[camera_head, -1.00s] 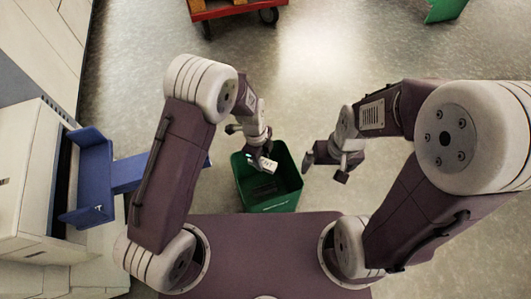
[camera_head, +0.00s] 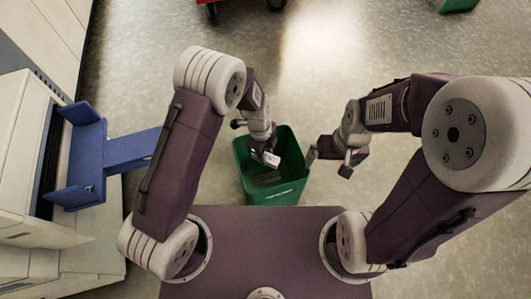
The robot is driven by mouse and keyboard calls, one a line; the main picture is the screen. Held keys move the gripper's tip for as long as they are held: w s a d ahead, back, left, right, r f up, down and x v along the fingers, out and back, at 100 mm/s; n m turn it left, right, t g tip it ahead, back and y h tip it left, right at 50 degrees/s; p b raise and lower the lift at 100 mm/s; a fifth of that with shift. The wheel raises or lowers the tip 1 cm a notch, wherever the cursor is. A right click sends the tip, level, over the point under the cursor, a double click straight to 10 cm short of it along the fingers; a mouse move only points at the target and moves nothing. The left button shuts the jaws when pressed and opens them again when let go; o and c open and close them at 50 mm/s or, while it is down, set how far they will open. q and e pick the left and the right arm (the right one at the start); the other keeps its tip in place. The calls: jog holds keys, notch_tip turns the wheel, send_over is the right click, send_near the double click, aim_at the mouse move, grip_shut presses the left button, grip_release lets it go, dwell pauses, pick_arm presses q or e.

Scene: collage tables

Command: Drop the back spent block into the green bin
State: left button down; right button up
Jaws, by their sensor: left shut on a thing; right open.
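The green bin (camera_head: 244,184) stands on the floor just in front of my base, with its top open. A dark block (camera_head: 268,178) seems to lie inside it. My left gripper (camera_head: 268,153) is over the bin's opening, pointing down. It is shut on a small block with a pale, marked face (camera_head: 272,159), held at or just above the rim; the exact height is hard to tell. My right gripper (camera_head: 328,163) is open and empty, to the right of the bin and apart from it.
A blue bracket-like tray (camera_head: 85,190) with a blue arm juts out from a pale machine (camera_head: 20,170) at the left. A red cart (camera_head: 236,5) is at the top edge. A green object (camera_head: 457,5) is at the top right. The floor beyond the bin is clear.

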pick_arm(q)
jog(key=c, duration=0.9)
grip_release()
notch_tip(320, 180, up, 9)
jog(key=a+p, duration=0.1)
jog(key=p, duration=0.4)
jog(key=shift+w, duration=0.25)
